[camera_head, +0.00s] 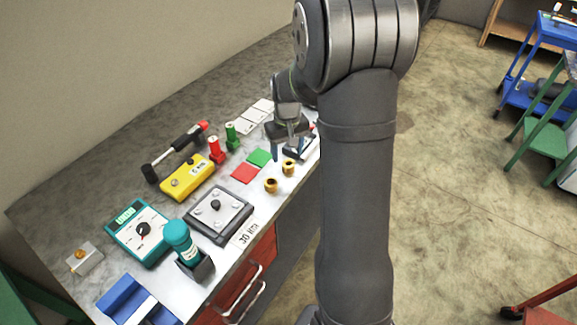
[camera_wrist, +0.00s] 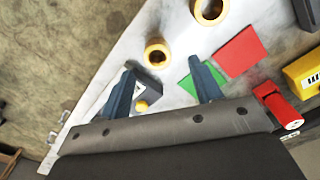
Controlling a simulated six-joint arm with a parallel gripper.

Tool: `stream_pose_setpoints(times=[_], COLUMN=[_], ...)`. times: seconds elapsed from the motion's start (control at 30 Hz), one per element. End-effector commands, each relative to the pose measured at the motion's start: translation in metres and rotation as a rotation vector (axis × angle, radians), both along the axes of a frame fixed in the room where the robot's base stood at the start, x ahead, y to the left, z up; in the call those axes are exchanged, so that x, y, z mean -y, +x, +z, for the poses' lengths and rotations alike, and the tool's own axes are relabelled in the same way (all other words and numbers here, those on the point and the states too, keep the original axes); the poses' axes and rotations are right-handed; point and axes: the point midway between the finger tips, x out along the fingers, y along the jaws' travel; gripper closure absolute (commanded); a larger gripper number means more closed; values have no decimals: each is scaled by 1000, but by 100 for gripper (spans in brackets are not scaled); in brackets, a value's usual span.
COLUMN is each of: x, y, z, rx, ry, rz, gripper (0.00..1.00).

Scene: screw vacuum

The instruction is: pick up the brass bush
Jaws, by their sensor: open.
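Two brass bushes stand upright, apart, on the light bench top. The bush nearer my gripper (camera_head: 288,168) lies by the green square; it also shows in the wrist view (camera_wrist: 157,62), just beyond and between the fingertips. The second bush (camera_head: 271,186) is nearer the front edge and the red square; it shows at the top of the wrist view (camera_wrist: 209,20). My gripper (camera_head: 290,152) is open and empty, and its two blue-grey fingers show in the wrist view (camera_wrist: 165,72). Neither finger is around a bush.
The green square (camera_head: 260,157) and red square (camera_head: 245,173) lie left of the bushes. Red (camera_head: 216,151) and green (camera_head: 232,137) cylinders, a yellow box (camera_head: 187,178) and a grey plate (camera_head: 219,214) stand farther left. A dark block (camera_wrist: 150,80) is beside the left finger.

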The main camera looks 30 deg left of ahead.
Motion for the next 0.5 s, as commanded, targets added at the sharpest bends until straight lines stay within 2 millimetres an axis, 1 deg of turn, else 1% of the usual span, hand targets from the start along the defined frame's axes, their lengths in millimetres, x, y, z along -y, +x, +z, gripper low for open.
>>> stream_pose_setpoints(times=[0.03, 0.1, 0.23, 0.33, 0.5], x=[1, 1, 1, 1, 1], y=[1, 4, 4, 4, 4], z=[-9, -20, -36, -42, -43], rx=[-4, -4, -3, -1, -1], ry=[-4, -4, -3, -2, -1], rz=[-1, 0, 0, 0, 0], gripper=[41, 41, 41, 41, 41])
